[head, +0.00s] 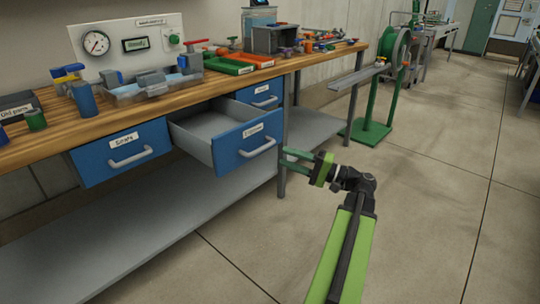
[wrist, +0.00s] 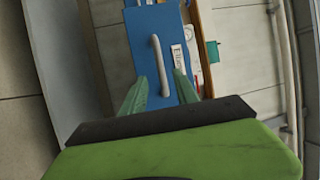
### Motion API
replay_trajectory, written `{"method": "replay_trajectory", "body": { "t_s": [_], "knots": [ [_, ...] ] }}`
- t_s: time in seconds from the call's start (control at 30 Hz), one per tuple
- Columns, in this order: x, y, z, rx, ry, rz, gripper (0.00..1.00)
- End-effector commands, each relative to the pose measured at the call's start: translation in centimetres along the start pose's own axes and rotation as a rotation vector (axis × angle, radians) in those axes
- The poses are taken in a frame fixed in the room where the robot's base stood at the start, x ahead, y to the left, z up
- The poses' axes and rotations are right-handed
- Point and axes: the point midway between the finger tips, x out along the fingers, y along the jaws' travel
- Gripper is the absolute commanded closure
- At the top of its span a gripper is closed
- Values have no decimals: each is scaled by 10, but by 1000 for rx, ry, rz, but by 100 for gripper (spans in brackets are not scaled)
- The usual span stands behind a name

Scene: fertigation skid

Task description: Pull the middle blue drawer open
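The middle blue drawer (head: 246,144) stands well out from under the workbench, its grey inside showing and empty where visible. Its light grey bar handle (head: 258,148) is on the front, below a white label. The drawer front also shows in the wrist view (wrist: 140,42), with the handle (wrist: 160,66) upright in the picture. My gripper (head: 283,158) is open and empty, just right of the drawer front. In the wrist view its two green fingers lie to either side of the handle's lower end. In the head view a small gap separates fingertips and handle.
The left blue drawer (head: 108,156) and right blue drawer (head: 262,93) are closed. The wooden bench top (head: 175,108) holds a gauge panel, trays and several fittings. A grey lower shelf (head: 150,240) runs beneath. A green reel stand (head: 372,130) stands beyond. The floor at right is clear.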

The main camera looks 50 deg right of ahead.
Motion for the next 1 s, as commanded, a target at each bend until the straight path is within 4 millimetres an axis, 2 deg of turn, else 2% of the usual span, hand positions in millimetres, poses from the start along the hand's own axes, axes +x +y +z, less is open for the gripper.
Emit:
{"method": "replay_trajectory", "body": {
  "t_s": [0.03, 0.1, 0.2, 0.33, 0.5, 1.0],
  "knots": [
    [-16, 3, -2, -1, 4, 0, 64],
    [-34, 2, -2, -1, 4, 0, 64],
    [-56, 2, -1, -1, 3, 0, 64],
    [-75, 1, -1, -1, 1, 0, 64],
    [-83, 0, 0, 0, 0, 0, 64],
    [-82, 0, 0, 0, -1, 0, 64]
  ]
}}
